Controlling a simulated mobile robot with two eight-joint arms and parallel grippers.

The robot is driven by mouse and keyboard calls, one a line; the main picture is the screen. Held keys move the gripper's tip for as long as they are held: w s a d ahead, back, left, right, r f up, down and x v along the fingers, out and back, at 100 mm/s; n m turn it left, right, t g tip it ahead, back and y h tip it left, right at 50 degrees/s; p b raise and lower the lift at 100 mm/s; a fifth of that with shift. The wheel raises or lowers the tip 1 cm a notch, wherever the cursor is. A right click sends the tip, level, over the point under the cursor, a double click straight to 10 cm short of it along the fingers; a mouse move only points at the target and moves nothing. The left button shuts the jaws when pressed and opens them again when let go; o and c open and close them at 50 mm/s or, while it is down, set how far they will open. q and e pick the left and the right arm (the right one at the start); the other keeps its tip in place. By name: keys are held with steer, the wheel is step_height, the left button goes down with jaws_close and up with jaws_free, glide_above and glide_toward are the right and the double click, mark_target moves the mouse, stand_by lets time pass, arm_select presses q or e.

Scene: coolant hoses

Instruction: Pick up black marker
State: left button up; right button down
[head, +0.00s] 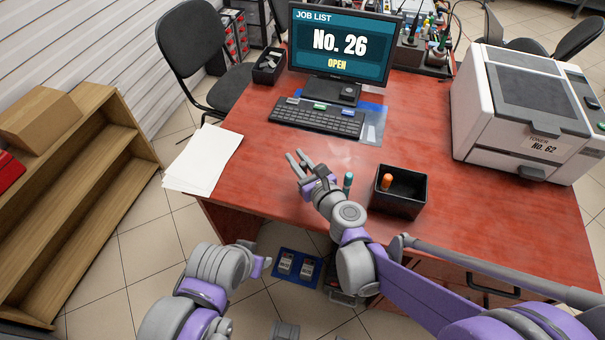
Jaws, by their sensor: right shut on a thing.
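My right gripper (298,157) is over the red desk's front part, its two grey fingers pointing toward the keyboard. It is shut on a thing. A small dark shape at the fingers looks like the black marker (320,169), mostly hidden by the gripper, so its outline is unclear. A teal marker (348,181) stands upright just right of the gripper. An orange marker (386,181) stands in an open black box (409,198) farther right. My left gripper (264,264) is low in front of the desk, and its fingers cannot be made out.
A keyboard (317,118) and monitor (339,43) stand at the back of the red desk (270,180). White papers (205,158) overhang the left edge. A white printer (525,110) fills the right. The desk between box and keyboard is clear. A wooden shelf (75,215) stands left.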

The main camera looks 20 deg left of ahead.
step_height(320, 180, up, 10)
steer(key=p, duration=0.2)
stand_by(1.3)
